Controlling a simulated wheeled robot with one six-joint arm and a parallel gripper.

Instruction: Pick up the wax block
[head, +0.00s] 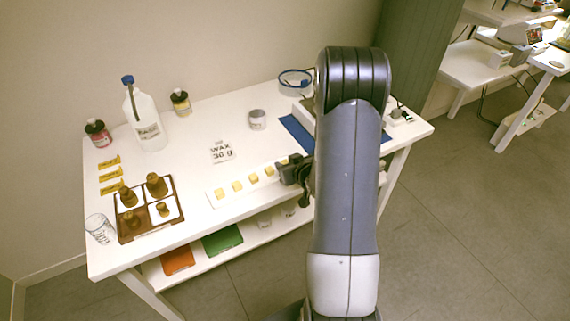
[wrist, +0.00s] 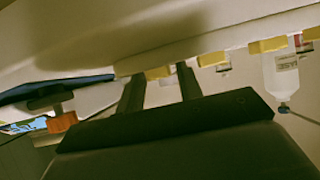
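Several small yellow wax blocks (head: 237,186) stand in a row on a white strip (head: 215,203) near the table's front edge. My gripper (head: 291,172) is at the right end of this row, and my arm hides part of that area. In the wrist view my gripper (wrist: 160,88) has its two dark fingers apart, and one yellow block (wrist: 158,72) shows between their tips. I cannot tell whether the fingers touch it. More yellow blocks (wrist: 211,59) line up to the right in that view.
A white bottle (head: 146,125) stands at the back. A blue mat (head: 296,133) lies behind my arm.

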